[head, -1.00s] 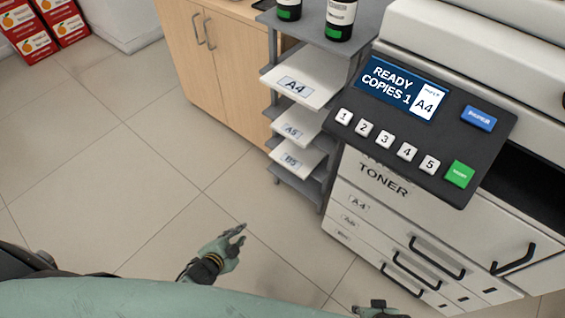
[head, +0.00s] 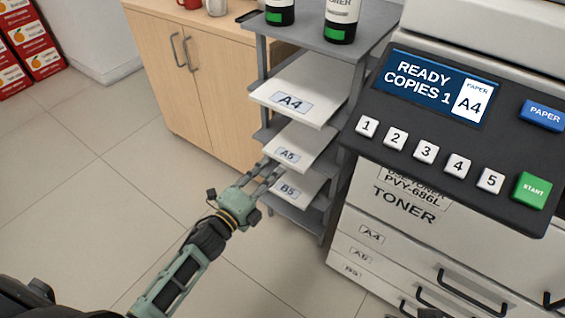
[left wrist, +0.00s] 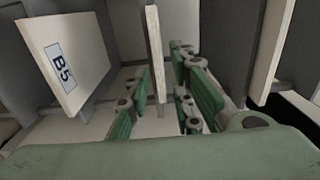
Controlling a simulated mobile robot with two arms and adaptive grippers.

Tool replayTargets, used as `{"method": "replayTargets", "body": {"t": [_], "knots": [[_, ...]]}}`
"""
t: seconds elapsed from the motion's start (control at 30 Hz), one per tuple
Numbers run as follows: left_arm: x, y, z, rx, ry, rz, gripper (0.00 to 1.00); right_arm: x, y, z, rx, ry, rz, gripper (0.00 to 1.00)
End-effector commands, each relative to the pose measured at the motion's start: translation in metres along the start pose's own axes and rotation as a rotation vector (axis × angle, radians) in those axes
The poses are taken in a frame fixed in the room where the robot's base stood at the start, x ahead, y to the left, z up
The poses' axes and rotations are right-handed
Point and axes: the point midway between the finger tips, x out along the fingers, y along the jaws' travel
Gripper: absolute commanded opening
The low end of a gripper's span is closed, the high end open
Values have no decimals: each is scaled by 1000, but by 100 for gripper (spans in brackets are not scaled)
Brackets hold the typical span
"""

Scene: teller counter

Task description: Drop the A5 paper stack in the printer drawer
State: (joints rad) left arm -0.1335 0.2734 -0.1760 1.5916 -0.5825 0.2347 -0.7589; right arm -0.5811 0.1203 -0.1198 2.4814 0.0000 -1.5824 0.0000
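The A5 paper stack (head: 303,146) lies on the middle shelf of the grey rack, its label facing up. My left gripper (head: 272,172) reaches to its front left corner. In the left wrist view, a pale stack edge (left wrist: 153,45), seen edge-on, stands between the two green fingers. The left gripper is open, with a gap on each side of that edge. The printer (head: 400,200) stands at right, its A5 drawer (head: 362,256) between the A4 and B5 drawers; it looks shut. My right gripper does not show clearly.
The A4 stack (head: 305,92) lies above the A5 stack and the B5 stack (head: 291,191) below; B5 also shows in the left wrist view (left wrist: 75,60). Toner bottles (head: 341,20) stand on the rack top. A wooden cabinet (head: 190,95) is behind.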

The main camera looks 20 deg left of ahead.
Motion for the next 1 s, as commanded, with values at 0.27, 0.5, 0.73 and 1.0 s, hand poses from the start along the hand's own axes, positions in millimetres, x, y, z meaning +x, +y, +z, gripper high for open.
{"method": "replayTargets", "body": {"t": [0.27,0.5,0.73,1.0], "knots": [[39,1,0,-2,-1,0,22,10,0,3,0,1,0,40],[56,1,0,-2,-1,2,22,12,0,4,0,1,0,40],[58,1,0,-2,-1,2,22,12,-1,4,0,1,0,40],[58,1,0,-3,-1,2,15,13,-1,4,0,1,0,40]]}}
